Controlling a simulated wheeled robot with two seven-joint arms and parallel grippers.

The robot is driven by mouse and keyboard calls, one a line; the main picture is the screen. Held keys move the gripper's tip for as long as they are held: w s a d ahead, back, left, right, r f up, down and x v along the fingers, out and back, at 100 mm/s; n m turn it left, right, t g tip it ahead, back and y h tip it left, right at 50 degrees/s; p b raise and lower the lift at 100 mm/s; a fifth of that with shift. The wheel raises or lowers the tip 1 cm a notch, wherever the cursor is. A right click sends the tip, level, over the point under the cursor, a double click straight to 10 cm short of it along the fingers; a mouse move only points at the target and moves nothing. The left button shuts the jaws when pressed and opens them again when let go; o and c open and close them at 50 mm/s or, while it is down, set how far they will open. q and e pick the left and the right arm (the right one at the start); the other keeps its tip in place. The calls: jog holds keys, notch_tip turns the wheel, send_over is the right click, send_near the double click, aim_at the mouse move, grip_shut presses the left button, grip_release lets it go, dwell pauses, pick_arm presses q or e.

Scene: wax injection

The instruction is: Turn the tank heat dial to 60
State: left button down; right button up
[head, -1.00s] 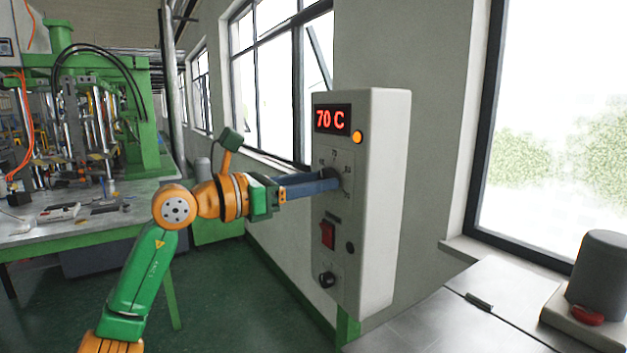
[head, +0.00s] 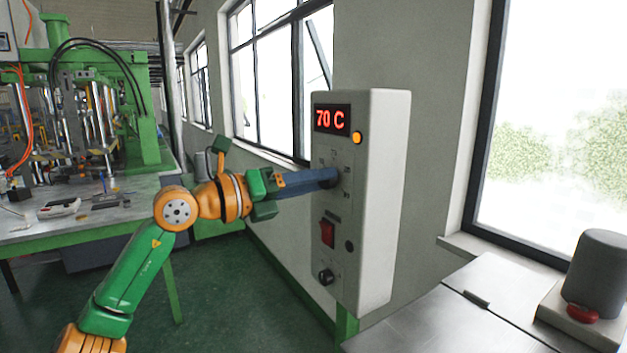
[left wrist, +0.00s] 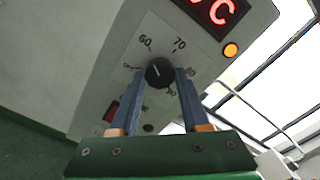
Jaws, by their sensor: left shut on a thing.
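The control box (head: 383,200) is a pale upright case on the wall, with a red display (head: 332,119) reading 70 C. Its black heat dial (left wrist: 159,73) shows in the left wrist view, with the printed 60 and 70 above it. I cannot tell exactly where the dial's mark points. My left gripper (head: 333,177) reaches in from the left, its long blue fingers at the dial. In the left wrist view, the fingers (left wrist: 160,80) are shut on the dial, one on each side. In the head view they mostly hide it. My right gripper is out of view.
Below the dial are a red switch (head: 327,233) and a black knob (head: 326,277). An orange lamp (head: 357,138) is lit beside the display. A metal top (head: 440,318) with a grey cylinder (head: 597,272) lies at the right. A workbench (head: 100,222) stands at the left.

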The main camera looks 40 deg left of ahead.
pick_arm(q)
jog(key=shift+r, duration=0.1)
dwell(0.3)
jog(key=shift+c, duration=1.9)
grip_release()
jog(key=b+v, duration=0.4)
jog(key=v, duration=0.3)
jog(key=shift+b, duration=0.4)
jog(key=shift+n, duration=0.3)
